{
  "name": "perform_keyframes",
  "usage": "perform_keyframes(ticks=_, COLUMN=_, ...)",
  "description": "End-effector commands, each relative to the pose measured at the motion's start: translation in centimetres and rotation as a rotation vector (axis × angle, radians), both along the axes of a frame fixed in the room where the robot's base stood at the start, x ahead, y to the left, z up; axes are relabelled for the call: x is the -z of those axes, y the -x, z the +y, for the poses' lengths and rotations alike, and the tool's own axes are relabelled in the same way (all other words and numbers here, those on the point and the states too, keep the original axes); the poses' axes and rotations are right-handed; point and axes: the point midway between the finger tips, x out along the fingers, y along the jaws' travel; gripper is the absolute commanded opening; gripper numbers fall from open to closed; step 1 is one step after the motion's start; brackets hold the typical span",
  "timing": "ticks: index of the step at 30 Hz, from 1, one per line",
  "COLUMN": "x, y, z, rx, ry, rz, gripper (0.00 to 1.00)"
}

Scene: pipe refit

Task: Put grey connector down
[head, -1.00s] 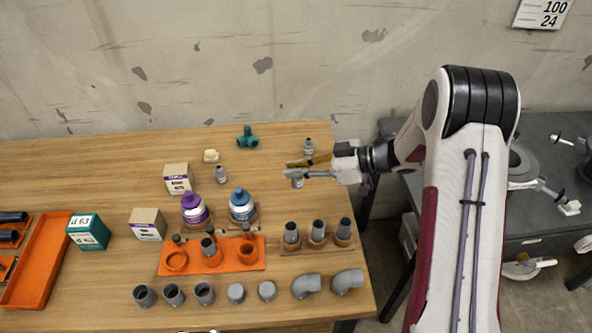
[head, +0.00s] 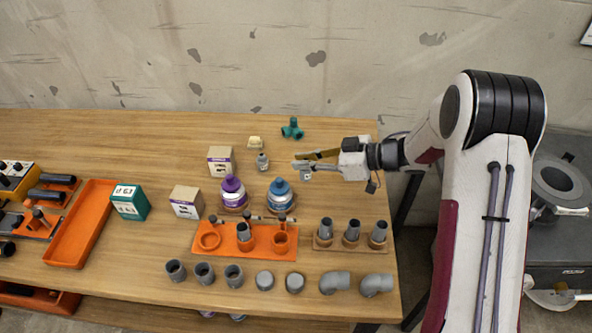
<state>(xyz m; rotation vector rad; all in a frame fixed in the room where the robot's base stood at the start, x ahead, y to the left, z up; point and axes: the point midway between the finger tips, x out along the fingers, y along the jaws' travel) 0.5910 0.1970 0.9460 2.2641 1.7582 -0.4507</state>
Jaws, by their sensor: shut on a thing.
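My gripper (head: 312,163) is over the back right part of the table, its fingers pointing left. It is shut on a small grey piece, the grey connector (head: 306,174), which shows just below the fingertips. The connector is small here and partly covered by the fingers. It seems to be held above the wood, but I cannot tell the exact gap. The blue-capped bottle (head: 280,196) stands in front and a little left of it. The green tee (head: 292,129) lies behind it.
An orange holder (head: 268,253) and a wooden holder (head: 341,245) carry grey fittings. Several grey couplings, caps and elbows (head: 335,283) line the front edge. A purple-capped bottle (head: 232,193), cartons (head: 186,201) and an orange tray (head: 80,225) stand left. Wood right of the blue-capped bottle is clear.

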Motion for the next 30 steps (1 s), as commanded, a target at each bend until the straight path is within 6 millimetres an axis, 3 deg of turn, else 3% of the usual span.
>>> perform_keyframes(ticks=6, x=-0.7, y=-2.9, z=4.7, rx=0.097, ry=0.000, rz=-0.001, gripper=0.00)
perform_keyframes(ticks=13, x=-1.0, y=-6.1, z=6.9, rx=0.236, ry=0.000, rz=0.000, gripper=0.00)
perform_keyframes(ticks=20, x=-0.8, y=-8.9, z=6.8, rx=0.380, ry=0.000, rz=0.001, gripper=0.00)
perform_keyframes(ticks=30, x=-0.2, y=-11.8, z=4.2, rx=0.542, ry=0.000, rz=0.000, gripper=0.00)
